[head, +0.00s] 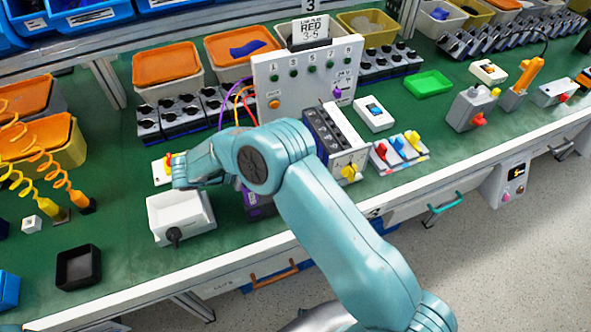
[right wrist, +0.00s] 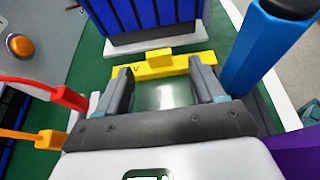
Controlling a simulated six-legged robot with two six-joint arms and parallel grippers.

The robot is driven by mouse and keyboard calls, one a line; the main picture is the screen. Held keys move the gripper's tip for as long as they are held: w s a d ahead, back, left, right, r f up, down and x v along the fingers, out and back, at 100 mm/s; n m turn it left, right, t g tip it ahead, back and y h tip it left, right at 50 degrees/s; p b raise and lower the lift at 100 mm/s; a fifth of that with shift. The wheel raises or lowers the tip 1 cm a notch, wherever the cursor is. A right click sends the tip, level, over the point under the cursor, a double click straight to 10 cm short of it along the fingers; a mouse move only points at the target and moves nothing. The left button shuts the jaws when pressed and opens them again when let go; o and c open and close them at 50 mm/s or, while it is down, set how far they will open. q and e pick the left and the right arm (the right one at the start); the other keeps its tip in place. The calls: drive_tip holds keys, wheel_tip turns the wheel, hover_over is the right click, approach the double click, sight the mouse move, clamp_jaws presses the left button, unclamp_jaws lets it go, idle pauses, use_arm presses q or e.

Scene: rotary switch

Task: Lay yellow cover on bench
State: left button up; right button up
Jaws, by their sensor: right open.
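The yellow cover (right wrist: 146,70) shows in the right wrist view as a flat bar with a small raised tab and a dark mark. It lies in front of a blue finned block on a white base. My right gripper (right wrist: 161,76) is open, with its two fingertips at the near edge of the cover, toward either end. I cannot tell whether they touch it. In the head view my right arm hides the cover and the jaws. The green bench (head: 125,225) shows in the head view. My left gripper is not in view.
In the right wrist view, red (right wrist: 55,95) and orange (right wrist: 48,140) plugs stand at left and a blue cylinder (right wrist: 262,50) at right. In the head view, a white box (head: 180,215) and black tray (head: 78,267) stand at front left, with bare bench between them.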

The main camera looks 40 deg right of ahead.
drive_tip(key=shift+x, duration=0.8)
drive_tip(key=p+x, duration=0.1)
drive_tip(key=x, duration=0.4)
drive_tip(key=shift+d, duration=0.15)
drive_tip(key=shift+w+f, duration=0.1)
drive_tip(key=c, duration=1.1)
